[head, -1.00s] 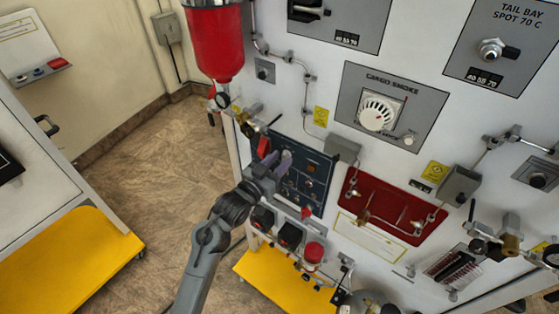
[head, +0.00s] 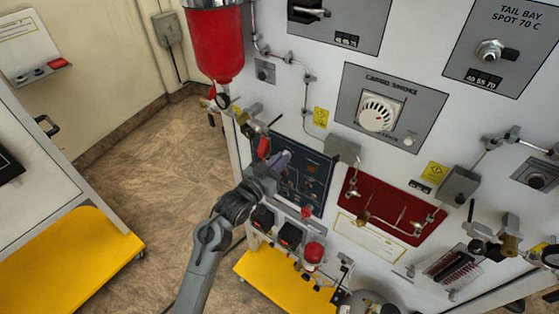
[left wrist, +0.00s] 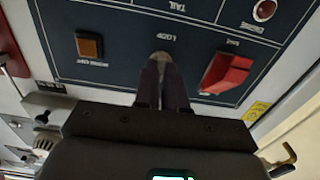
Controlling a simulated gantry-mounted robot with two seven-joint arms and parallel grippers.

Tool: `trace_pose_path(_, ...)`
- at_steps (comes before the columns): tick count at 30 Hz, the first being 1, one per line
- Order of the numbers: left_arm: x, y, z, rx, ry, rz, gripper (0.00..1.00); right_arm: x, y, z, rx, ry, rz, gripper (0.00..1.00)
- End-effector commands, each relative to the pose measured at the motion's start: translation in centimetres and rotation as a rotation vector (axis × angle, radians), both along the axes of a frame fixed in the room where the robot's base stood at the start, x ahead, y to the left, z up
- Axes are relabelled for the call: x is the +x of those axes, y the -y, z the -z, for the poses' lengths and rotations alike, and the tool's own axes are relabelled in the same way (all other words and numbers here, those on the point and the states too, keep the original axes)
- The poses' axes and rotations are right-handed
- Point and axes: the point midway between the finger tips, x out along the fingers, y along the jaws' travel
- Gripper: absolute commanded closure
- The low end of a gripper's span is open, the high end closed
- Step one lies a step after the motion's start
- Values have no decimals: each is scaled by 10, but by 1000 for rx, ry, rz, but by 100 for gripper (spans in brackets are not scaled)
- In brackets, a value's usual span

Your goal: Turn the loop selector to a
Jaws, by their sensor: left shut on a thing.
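The loop selector (left wrist: 161,56) is a small knob under the label "LOOP" on a dark blue panel (left wrist: 120,15). Only its pale top shows in the left wrist view; the fingers hide the rest. My left gripper (left wrist: 162,64) is shut on it, its two dark fingers close together. In the head view my left gripper (head: 276,162) reaches the dark blue panel (head: 316,172) from the lower left and covers part of it. The selector's pointing direction cannot be made out. My right gripper is not in view.
A dark red panel (head: 390,207) with fittings lies to the right. Open floor (head: 150,175) is at the left.

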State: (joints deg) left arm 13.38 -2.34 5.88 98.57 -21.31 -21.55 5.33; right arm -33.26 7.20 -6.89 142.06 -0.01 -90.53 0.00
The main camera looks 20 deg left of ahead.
Motion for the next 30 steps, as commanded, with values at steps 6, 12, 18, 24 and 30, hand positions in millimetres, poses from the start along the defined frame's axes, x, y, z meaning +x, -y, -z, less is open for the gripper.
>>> trace_pose_path(6,0,0,-4,-89,-25,0,100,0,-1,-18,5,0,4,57)
trace_pose_path(12,0,-1,-5,-236,-63,-1,100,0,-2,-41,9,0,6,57)
trace_pose_path(18,0,-1,-4,-406,-109,-1,100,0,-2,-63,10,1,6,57)
trace_pose_path(24,1,-2,-4,-557,-146,0,100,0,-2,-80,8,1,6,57)
trace_pose_path(30,1,-2,-2,-671,-175,-1,100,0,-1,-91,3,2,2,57)
